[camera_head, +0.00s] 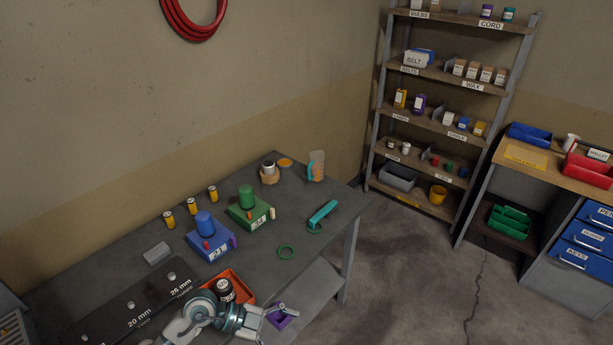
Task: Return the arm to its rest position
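One of my arms comes in at the bottom, from the left of centre, and reaches right over the front edge of the dark workbench (110,250). I take it to be my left arm. Its grey and teal wrist lies beside an orange-red tray (240,284) that holds a dark jar with a white label (225,290). Its gripper (281,316) is at the bench's front edge, by a small purple thing (287,322). I cannot tell whether the fingers touch it or how far they are apart. My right gripper is not in view.
A blue block (222,243) and a green block (260,222), each with a cylinder on top, stand on the bench with several yellow cylinders (191,206). A black size board (130,310) lies front left. Shelves (440,123) and a wooden-topped cabinet (560,172) stand right; the floor between is clear.

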